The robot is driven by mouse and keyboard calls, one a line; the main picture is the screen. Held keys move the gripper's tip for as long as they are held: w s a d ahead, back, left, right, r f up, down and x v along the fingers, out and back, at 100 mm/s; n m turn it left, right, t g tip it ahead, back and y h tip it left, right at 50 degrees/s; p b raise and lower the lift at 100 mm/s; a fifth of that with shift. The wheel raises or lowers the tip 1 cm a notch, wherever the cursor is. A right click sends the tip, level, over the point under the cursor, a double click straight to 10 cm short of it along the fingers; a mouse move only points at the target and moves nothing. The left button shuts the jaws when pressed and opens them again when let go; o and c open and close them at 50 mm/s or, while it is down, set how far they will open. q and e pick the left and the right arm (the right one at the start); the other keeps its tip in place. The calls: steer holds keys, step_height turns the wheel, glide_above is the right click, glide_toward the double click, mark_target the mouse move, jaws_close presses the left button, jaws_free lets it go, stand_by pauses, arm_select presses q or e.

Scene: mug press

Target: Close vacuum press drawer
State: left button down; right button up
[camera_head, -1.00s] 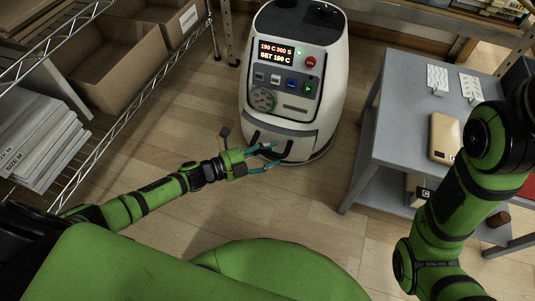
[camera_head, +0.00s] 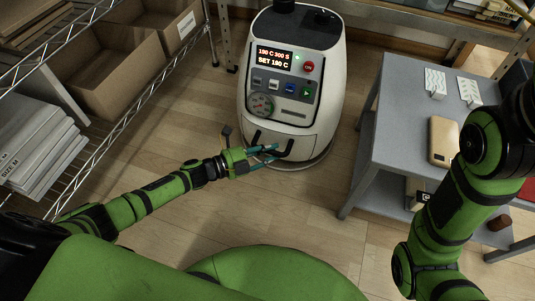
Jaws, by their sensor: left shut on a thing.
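The vacuum press (camera_head: 300,35) is a white rounded machine on the floor, upper middle, with a lit display reading 190 C 300 S and SET 190 C. Its drawer (camera_head: 302,139) is the white front low on the body, with dark handle parts. How far the drawer stands out is hard to tell from above. My left gripper (camera_head: 275,154), with teal fingers, is at the drawer front, shut on the dark drawer handle (camera_head: 288,148). The fingers hide part of the handle. My right arm shows at the right, but its gripper is out of view.
A grey table (camera_head: 405,110) at the right holds a tan case (camera_head: 443,141) and white patterned pieces (camera_head: 436,82). A wire shelf with cardboard boxes (camera_head: 115,60) stands at the left. The wooden floor (camera_head: 290,210) before the press is clear.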

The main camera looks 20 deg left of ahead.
arm_select(q)
steer(key=c, duration=1.3)
jaws_free()
steer(key=shift+w+a+r, duration=0.1)
steer(key=shift+w+a, duration=0.05)
steer(key=shift+w, duration=0.15)
steer(key=shift+o, duration=1.3)
steer(key=shift+s+a, duration=0.3)
steer(key=shift+s, duration=0.15)
steer(key=v, duration=1)
steer(key=shift+s+a, duration=0.25)
steer(key=shift+s, duration=0.05)
steer(key=shift+r, duration=0.15)
